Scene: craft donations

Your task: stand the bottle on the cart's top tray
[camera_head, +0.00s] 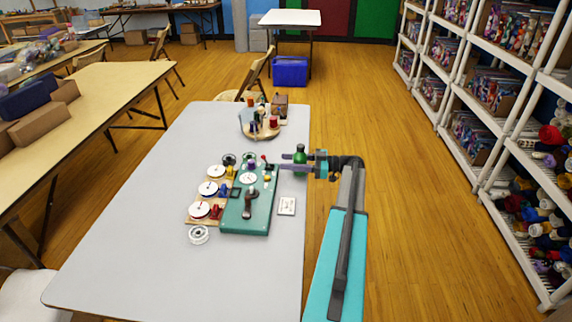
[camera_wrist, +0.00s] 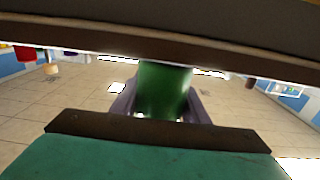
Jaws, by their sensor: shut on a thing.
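The green bottle (camera_head: 300,154) shows in the head view at the right edge of the grey table, between the purple fingers of my gripper (camera_head: 287,162). In the wrist view, the bottle (camera_wrist: 163,92) fills the space between the two fingers (camera_wrist: 160,108). My gripper is shut on it. The bottle looks about upright in the head view; its base is hidden, so I cannot tell whether it touches the table. I cannot make out a cart or its top tray in either view.
White shelves (camera_head: 490,140) stand at right. Wooden floor (camera_head: 415,215) between is clear.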

